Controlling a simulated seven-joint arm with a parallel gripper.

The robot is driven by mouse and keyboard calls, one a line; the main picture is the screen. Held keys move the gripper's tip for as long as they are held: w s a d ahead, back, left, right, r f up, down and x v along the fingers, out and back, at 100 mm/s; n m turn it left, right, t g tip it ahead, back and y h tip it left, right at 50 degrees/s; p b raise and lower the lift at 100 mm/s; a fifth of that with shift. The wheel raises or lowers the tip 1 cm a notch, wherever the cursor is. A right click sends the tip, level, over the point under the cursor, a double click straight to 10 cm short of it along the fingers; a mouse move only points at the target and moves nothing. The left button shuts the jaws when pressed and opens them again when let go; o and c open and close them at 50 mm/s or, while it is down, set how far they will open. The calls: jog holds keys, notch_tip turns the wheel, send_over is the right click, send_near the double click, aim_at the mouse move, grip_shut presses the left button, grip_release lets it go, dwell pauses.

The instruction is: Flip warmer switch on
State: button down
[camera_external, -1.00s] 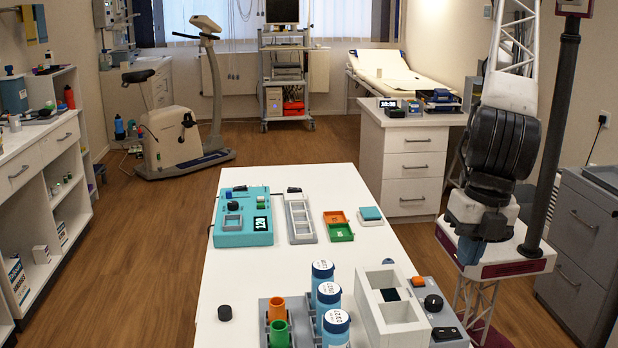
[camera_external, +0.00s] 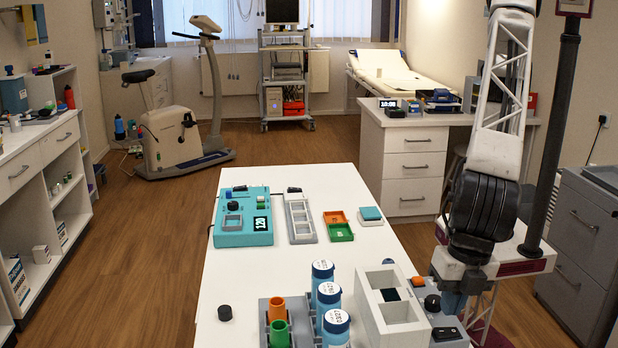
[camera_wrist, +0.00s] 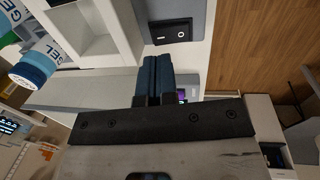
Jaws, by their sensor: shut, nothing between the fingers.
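The warmer is a white block with square wells (camera_external: 398,312), with a grey control panel at its right side. The panel bears an orange button (camera_external: 418,281), a black knob (camera_external: 432,302) and a black rocker switch (camera_external: 446,334). In the wrist view the rocker switch (camera_wrist: 171,30) lies just beyond my fingertips, slightly to the right, on the grey panel. My gripper (camera_external: 453,306) is shut and empty, its blue fingers pressed together, near the panel's right side. In the wrist view my gripper (camera_wrist: 157,60) appears apart from the switch. I cannot tell which way the rocker is set.
Blue-capped gel bottles (camera_external: 336,322) and a rack with orange and green cups (camera_external: 278,332) stand left of the warmer. A teal device (camera_external: 240,232), a grey tray (camera_external: 301,236) and small coloured trays lie farther back. The table's middle (camera_external: 270,275) is mostly clear.

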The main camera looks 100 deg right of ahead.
aim_at(449, 331)
jog(key=shift+w+f, duration=0.15)
jog(key=shift+f, duration=0.9)
jog(key=shift+w+f, duration=0.15)
jog(key=shift+f, duration=0.9)
jog(key=shift+f+g, duration=0.25)
jog(key=shift+g, duration=0.05)
jog(key=shift+s, duration=0.1)
jog(key=shift+s+r, duration=0.2)
jog(key=shift+s, duration=0.35)
jog(key=shift+r, duration=0.15)
notch_tip(449, 331, up, 14)
jog(key=s, duration=0.2)
